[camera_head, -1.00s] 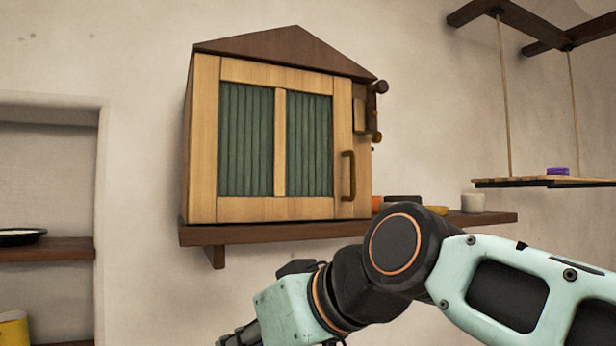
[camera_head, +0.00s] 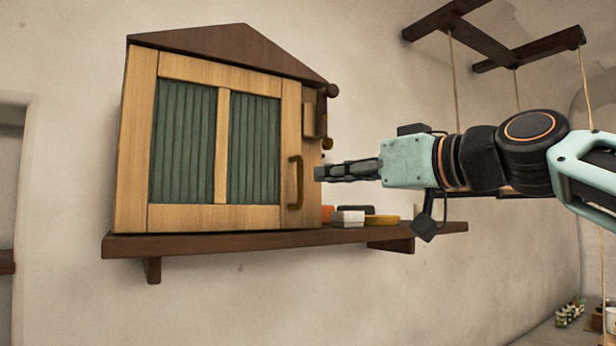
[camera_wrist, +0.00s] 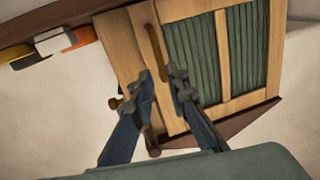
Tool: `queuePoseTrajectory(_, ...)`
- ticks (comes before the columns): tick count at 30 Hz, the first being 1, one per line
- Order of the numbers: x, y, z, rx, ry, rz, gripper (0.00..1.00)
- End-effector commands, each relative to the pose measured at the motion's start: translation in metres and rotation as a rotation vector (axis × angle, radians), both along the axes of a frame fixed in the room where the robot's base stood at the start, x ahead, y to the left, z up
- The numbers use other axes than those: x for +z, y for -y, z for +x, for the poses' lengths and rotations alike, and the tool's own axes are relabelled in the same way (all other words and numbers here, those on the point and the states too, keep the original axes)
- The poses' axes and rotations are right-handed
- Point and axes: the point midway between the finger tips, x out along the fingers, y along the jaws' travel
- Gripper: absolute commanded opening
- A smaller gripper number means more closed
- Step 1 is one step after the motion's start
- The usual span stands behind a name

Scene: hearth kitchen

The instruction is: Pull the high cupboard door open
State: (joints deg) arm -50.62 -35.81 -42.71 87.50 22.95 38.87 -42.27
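The high cupboard (camera_head: 215,50) is a wooden box with a dark gabled top, standing on a wall shelf. Its door (camera_head: 218,216) has a pale wood frame and two green ribbed panels, and it looks closed. A brass bar handle (camera_head: 296,183) stands upright at the door's right edge. My gripper (camera_head: 320,172) is just right of the handle in the head view, pointing left. In the wrist view the open fingers (camera_wrist: 162,74) are spread, with the handle (camera_wrist: 156,52) showing between them. I cannot tell whether the fingers touch it.
The dark shelf (camera_head: 205,243) runs under the cupboard. A white block (camera_head: 348,218) and a yellow round item (camera_head: 382,220) sit on it, right of the cupboard and below my gripper. A dark hanging frame (camera_head: 500,35) with ropes is at upper right.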

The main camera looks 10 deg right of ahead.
Motion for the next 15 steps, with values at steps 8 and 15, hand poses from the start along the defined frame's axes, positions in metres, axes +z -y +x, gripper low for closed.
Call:
queuePoseTrajectory(8, 0.002, -0.029, 0.048, 0.005, -0.003, -0.001, 0.15)
queuePoseTrajectory(15, 0.001, -0.04, 0.069, 0.002, -0.001, 0.0, 0.15)
